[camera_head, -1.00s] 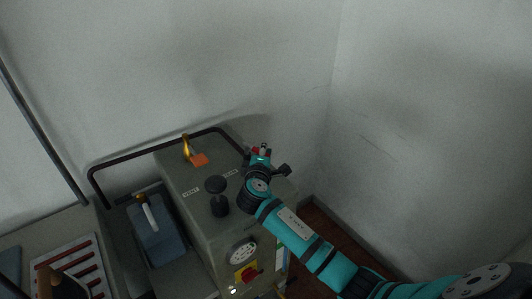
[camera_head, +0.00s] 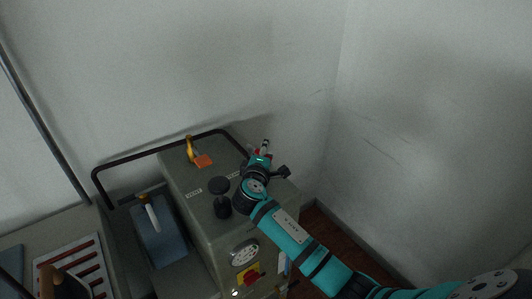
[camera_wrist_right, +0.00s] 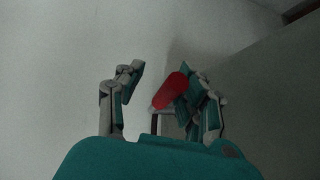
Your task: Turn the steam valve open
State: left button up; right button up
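The steam valve's red handle (camera_wrist_right: 170,91) shows in the right wrist view, between my right gripper's fingers and close against the right-hand finger. I cannot tell whether they touch. My right gripper (camera_wrist_right: 160,92) is open, with a wide gap between the handle and its left-hand finger. In the head view the right gripper (camera_head: 262,153) is over the back right of the grey machine (camera_head: 215,225) and hides most of the valve. Only a little red shows there. The left gripper is not in view.
A brass fitting with an orange tab (camera_head: 203,161) is farther back. A dark rail (camera_head: 150,160) runs behind the machine.

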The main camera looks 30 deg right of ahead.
jog(key=shift+f, duration=0.2)
jog(key=shift+s+a, duration=0.1)
jog(key=shift+s, duration=0.1)
jog(key=v, duration=1.1)
jog(key=shift+s+a+r, duration=0.2)
jog(key=shift+a, duration=0.05)
